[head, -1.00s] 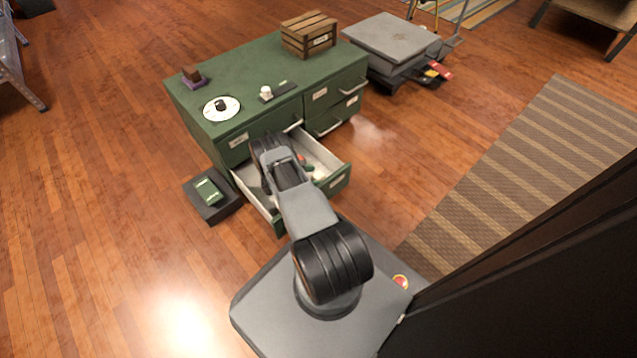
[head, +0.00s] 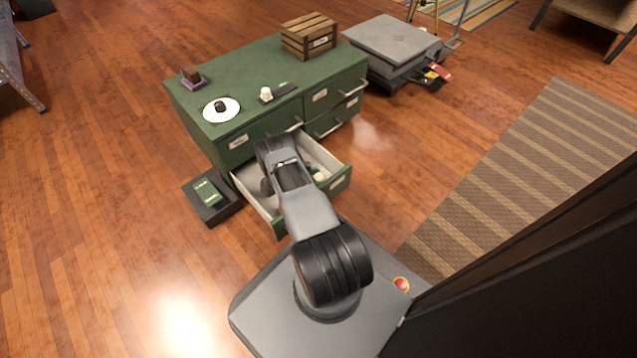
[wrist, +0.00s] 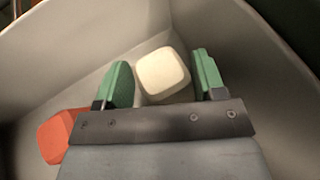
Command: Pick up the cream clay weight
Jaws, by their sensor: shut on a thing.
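The cream clay weight (wrist: 163,75) is a rounded block between the two green finger pads of my gripper (wrist: 161,60) in the wrist view. The gripper is shut on it, inside the open drawer (head: 340,183) of the green cabinet. In the head view my arm reaches over the drawer and hides much of its inside. A small cream patch (head: 320,176) shows there beside green; I cannot tell how high the weight is above the drawer floor.
A red-orange block (wrist: 62,136) lies left of the gripper, against grey drawer walls (wrist: 245,30). The cabinet top (head: 245,72) bears a white disc (head: 232,112), a small white object (head: 266,93) and a wooden crate (head: 308,40). A dark box (head: 222,212) sits on the floor.

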